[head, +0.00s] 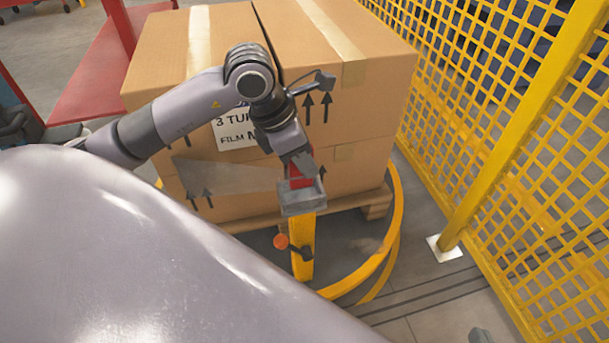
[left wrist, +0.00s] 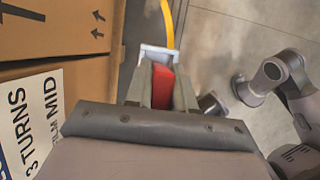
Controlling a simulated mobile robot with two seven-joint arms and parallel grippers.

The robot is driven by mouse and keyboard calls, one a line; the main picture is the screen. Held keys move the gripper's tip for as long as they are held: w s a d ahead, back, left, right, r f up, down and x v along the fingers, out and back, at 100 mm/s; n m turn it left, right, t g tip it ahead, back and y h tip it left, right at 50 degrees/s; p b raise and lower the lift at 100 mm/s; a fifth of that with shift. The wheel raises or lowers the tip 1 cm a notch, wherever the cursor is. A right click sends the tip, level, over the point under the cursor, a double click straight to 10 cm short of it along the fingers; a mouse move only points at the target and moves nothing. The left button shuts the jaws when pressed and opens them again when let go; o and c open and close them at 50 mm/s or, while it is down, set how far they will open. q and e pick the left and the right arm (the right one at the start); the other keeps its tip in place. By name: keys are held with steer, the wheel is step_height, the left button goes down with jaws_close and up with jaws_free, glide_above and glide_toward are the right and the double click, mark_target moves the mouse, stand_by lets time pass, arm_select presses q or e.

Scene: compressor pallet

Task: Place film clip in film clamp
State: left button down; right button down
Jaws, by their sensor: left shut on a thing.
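The red film clip (head: 296,172) is between the fingers of my left gripper (head: 300,168), which is shut on it. The grey film clamp (head: 303,203) sits on top of a yellow post, just below the clip in the head view. In the left wrist view the red clip (left wrist: 162,86) lies between the fingers, its far end at the pale clamp frame (left wrist: 158,50). I cannot tell how deep the clip sits in the clamp. A translucent film sheet (head: 225,176) stretches left from near the clip.
Stacked cardboard boxes (head: 375,100) on a wooden pallet (head: 376,205) stand close behind the clamp. A yellow ring rail (head: 372,272) curves around the pallet. A yellow mesh fence (head: 490,120) bounds the right side. Floor between rail and fence is open.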

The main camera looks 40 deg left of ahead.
mark_target(311, 183)
arm_select(q)
step_height(311, 183, down, 4)
steer(key=shift+r+b, duration=0.1)
steer(key=shift+b, duration=0.45)
arm_select(e)
steer(key=shift+w+a+f+y, duration=0.15)
steer(key=shift+a+y, duration=0.25)
steer(key=shift+a, duration=0.05)
arm_select(q)
steer(key=c, duration=1)
jaws_free()
steer(key=shift+o, duration=0.2)
